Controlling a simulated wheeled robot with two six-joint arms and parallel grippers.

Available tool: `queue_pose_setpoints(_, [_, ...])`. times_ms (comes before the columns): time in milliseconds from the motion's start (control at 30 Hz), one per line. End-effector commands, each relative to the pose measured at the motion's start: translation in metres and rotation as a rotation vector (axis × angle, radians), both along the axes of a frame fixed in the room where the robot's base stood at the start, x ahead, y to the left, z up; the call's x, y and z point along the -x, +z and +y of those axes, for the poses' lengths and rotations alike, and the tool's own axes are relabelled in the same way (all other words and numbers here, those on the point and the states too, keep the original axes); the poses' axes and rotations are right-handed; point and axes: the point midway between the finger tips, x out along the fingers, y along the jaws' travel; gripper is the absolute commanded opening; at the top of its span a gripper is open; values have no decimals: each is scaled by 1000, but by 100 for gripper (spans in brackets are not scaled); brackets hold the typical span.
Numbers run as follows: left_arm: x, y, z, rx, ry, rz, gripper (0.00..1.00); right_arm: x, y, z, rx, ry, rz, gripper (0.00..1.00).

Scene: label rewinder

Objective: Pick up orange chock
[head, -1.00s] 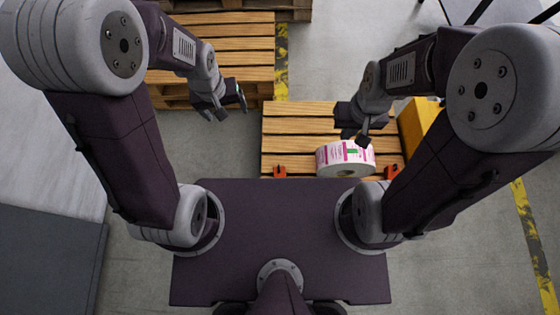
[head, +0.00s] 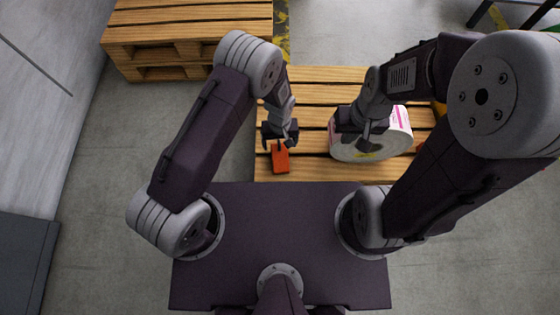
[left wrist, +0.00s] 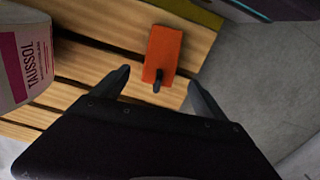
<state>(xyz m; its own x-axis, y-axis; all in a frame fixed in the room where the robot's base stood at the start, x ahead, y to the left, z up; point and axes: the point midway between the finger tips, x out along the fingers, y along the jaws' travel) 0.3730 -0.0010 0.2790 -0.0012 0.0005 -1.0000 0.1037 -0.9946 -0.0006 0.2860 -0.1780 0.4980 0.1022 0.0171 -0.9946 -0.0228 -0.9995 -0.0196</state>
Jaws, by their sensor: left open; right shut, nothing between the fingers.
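The orange chock (head: 280,160) lies near the left front corner of the wooden pallet (head: 310,91). It also shows in the left wrist view (left wrist: 163,52), with a dark handle-like piece at its near end. My left gripper (head: 281,144) is at the chock's far end in the head view. In the left wrist view the open fingers (left wrist: 157,84) stand apart on either side of the chock's near end, with nothing held.
A second stacked pallet (head: 185,28) stands at the back left. Grey floor is clear left of the chock.

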Motion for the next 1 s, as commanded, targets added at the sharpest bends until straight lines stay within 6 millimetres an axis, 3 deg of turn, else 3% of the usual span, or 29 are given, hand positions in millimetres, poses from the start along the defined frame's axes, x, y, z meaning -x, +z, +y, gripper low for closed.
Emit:
queue_pose_setpoints(133, [0,-3,0,0,0,0,84,0,-2,0,0,0,-1,0])
queue_pose_setpoints(367, [0,-40,0,0,0,0,84,0,-31,0,0,0,-1,0])
queue_pose_setpoints(533, [-1,-41,0,0,1,-1,84,0,-33,0,0,0,-1,0])
queue_pose_setpoints(800, [-6,-88,1,0,1,0,84,0,-77,0,0,0,0,0])
queue_pose_setpoints(1000, [-6,-88,1,0,1,-1,84,0,-75,0,0,0,0,0])
